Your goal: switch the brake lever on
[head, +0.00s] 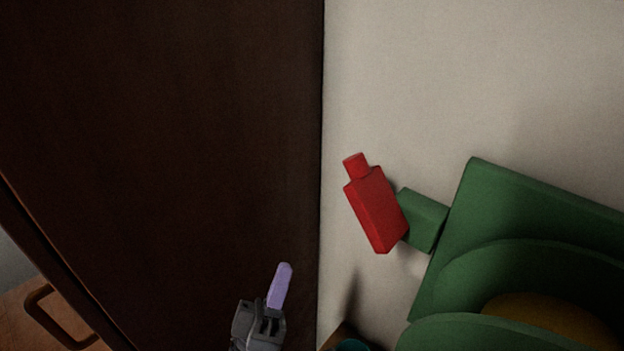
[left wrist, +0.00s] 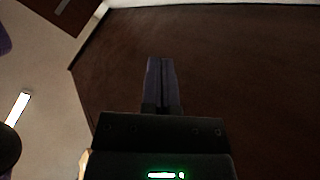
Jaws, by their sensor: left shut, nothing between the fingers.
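The brake lever (head: 373,207) is a red block with a short round stub on its upper end. It is joined by a green block to the left side of a green housing (head: 455,240) at the right of the head view. The lever leans with its top to the left. My left gripper (head: 280,286), with purple fingers, is low in the head view, left of and below the lever and apart from it. Its fingers are shut with nothing between them, as the left wrist view (left wrist: 161,84) also shows. The lever is not in the wrist view. My right gripper is not in view.
A dark brown panel (head: 170,150) fills the left of the head view, behind my left gripper. A pale wall (head: 430,80) lies behind the lever. A yellowish round thing (head: 550,315) sits in the green housing. A wooden handle (head: 55,315) is at the lower left.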

